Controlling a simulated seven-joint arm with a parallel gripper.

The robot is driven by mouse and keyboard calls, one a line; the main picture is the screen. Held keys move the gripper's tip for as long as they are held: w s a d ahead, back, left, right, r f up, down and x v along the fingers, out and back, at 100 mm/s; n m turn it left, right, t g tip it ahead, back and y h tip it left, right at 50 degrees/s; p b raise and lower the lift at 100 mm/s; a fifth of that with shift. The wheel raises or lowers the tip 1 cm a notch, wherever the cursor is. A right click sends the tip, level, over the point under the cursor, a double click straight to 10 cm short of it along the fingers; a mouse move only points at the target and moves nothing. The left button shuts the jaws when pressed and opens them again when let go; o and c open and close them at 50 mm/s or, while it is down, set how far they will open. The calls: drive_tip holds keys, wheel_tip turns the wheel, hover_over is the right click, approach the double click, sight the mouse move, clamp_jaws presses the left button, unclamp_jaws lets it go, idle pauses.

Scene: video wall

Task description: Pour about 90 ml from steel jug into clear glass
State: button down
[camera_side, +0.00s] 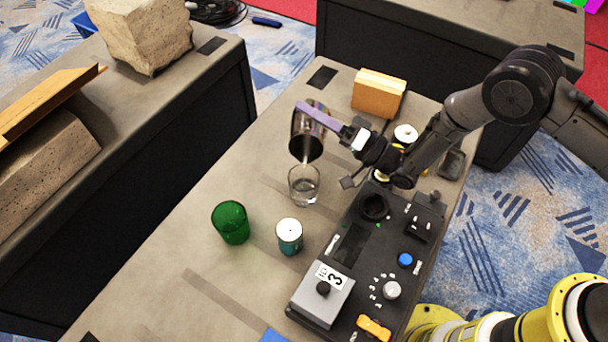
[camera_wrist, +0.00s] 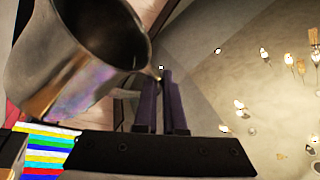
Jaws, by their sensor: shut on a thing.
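The steel jug (camera_side: 308,134) is tipped well over, mouth down, above the clear glass (camera_side: 304,187). A thin stream runs from its lip into the glass, which stands upright on the grey bench and holds some clear liquid low down. My gripper (camera_side: 318,115), with purple fingers, is shut on the jug at its upper side. In the wrist view the steel jug (camera_wrist: 75,55) fills the left, tilted, with its dark inside showing, and the purple fingers of my gripper (camera_wrist: 164,100) are close together beside it. The glass does not show clearly there.
A green glass (camera_side: 231,222) and a teal jar with a white lid (camera_side: 289,236) stand in front of the clear glass. A control panel (camera_side: 350,245) lies to the right. A sponge-like block (camera_side: 378,95) is behind.

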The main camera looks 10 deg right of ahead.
drive_tip(key=shift+s+a+r+n, duration=0.2)
drive_tip(key=shift+s+n, duration=0.2)
drive_tip(key=shift+s, duration=0.1)
drive_tip(key=shift+y, duration=0.4)
drive_tip(key=w+m+h, duration=0.1)
drive_tip(key=w+d+f+m, duration=0.1)
drive_tip(key=w+m, duration=0.1)
drive_tip(key=w+d+m+h, duration=0.1)
drive_tip(key=w, duration=0.1)
drive_tip(key=shift+f+m+h, duration=0.25)
drive_tip(key=shift+m+h, duration=0.05)
drive_tip(key=shift+m, duration=0.1)
drive_tip(key=shift+w+d+m, duration=0.15)
drive_tip(key=shift+w+m, duration=0.25)
drive_tip(key=shift+m, duration=0.2)
drive_tip(key=shift+w+d+f+m+h, duration=0.1)
drive_tip(key=shift+w+f+m+h, duration=0.3)
drive_tip(key=shift+m, duration=0.1)
idle(0.7)
drive_tip(key=shift+w+d+f+m+g, duration=0.2)
drive_tip(key=shift+w+f+m+g, duration=0.2)
drive_tip(key=shift+m, duration=0.2)
drive_tip(key=w+d+f+m+g+h, duration=0.2)
drive_tip(key=w+d+f+m+g, duration=0.1)
drive_tip(key=w+f+m, duration=0.4)
drive_tip(key=shift+w+f+m, duration=0.3)
drive_tip(key=shift+w+f, duration=0.2)
drive_tip(key=shift+f, duration=0.15)
